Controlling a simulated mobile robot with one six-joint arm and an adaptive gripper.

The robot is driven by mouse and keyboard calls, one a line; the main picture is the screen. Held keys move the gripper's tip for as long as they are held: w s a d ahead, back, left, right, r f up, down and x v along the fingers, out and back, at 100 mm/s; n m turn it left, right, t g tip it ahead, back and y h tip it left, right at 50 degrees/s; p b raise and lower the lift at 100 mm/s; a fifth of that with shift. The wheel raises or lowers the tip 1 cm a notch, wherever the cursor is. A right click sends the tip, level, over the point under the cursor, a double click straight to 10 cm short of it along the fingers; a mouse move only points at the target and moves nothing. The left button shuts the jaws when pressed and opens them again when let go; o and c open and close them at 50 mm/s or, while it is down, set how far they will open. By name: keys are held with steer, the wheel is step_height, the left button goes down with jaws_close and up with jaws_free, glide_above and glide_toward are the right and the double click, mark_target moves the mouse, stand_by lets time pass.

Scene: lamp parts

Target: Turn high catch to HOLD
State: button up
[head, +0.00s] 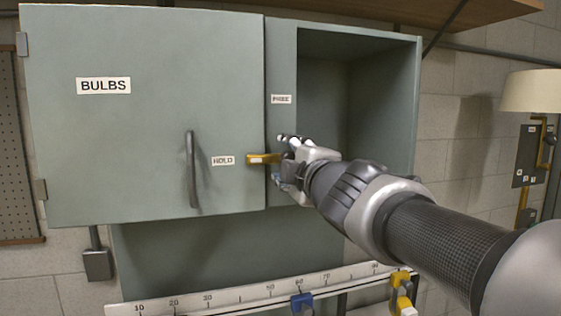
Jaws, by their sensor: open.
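The high catch (262,159) is a small yellow lever at the right edge of the closed cabinet door marked BULBS (110,140). It lies about level, its free end pointing left at the HOLD label (223,160) and overlapping the door edge. The FREE label (281,99) is above it on the cabinet's upright strip. My gripper (283,159) is open at the catch's right end, one finger above and one below. The gripper hides the catch's pivot, and I cannot tell whether it touches the catch.
The door has a dark vertical handle (192,170). An open, empty-looking compartment (345,95) is right of the strip. Below runs a numbered rail (230,298) with a blue slider (302,302) and yellow parts (402,290). A lamp (532,91) stands at the right.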

steer(key=shift+s, duration=0.1)
steer(key=v, duration=1.1)
steer(key=shift+s, duration=0.35)
steer(key=shift+d, duration=0.2)
steer(key=s+d+f+m+g+h+b, duration=0.35)
steer(key=d+f+m, duration=0.35)
steer(key=f, duration=0.5)
steer(key=s+d+f+m+g+h+b, duration=0.2)
steer(key=s+d+f+m+h, duration=0.35)
steer(key=f, duration=0.55)
steer(key=s+a+f+m+g+y+b, duration=0.2)
steer(key=s+f+m+g, duration=0.1)
steer(key=s+f, duration=0.4)
steer(key=s+a+f+m+g+y+b, duration=0.2)
steer(key=s+f, duration=0.4)
steer(key=f, duration=0.7)
steer(key=shift+s+m+g, duration=0.35)
steer(key=shift+m+g, duration=0.5)
steer(key=shift+g, duration=0.2)
